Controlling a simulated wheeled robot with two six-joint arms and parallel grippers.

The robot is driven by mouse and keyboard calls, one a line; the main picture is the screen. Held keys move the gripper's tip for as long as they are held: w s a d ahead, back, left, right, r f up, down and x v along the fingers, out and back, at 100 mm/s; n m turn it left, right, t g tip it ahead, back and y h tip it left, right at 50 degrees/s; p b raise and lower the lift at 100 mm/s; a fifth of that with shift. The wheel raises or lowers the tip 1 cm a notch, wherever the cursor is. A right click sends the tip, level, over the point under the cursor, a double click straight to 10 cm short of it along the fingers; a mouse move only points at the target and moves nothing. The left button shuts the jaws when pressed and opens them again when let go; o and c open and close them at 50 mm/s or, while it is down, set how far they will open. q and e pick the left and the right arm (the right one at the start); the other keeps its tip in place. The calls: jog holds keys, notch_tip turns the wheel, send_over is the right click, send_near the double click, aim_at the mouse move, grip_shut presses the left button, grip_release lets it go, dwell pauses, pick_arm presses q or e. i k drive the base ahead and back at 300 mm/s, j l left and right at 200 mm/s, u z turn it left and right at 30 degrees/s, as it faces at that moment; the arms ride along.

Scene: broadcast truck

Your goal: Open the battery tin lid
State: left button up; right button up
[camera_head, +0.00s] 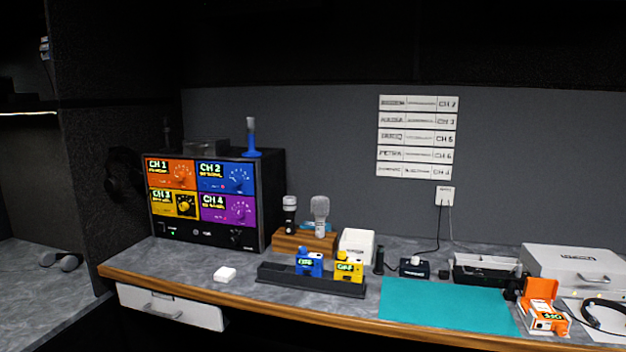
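A pale box with a closed lid, a dark label and a small front catch (575,265) stands at the far right of the counter. It may be the battery tin, but its label is too small to read. A white open-topped container (357,245) stands near the middle, behind the yellow pack. Neither of my grippers is in view.
The counter (190,260) holds a four-channel rack (200,232), a dark tray (310,283) with blue and yellow packs, and a wooden microphone stand (290,241). A teal mat (445,304) is clear. An orange case (541,291) and headset (600,320) crowd the right end.

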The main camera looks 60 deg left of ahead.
aim_at(213, 142)
jog(key=u, duration=2.65)
jog(key=i+z, duration=0.1)
jog(key=i, duration=0.15)
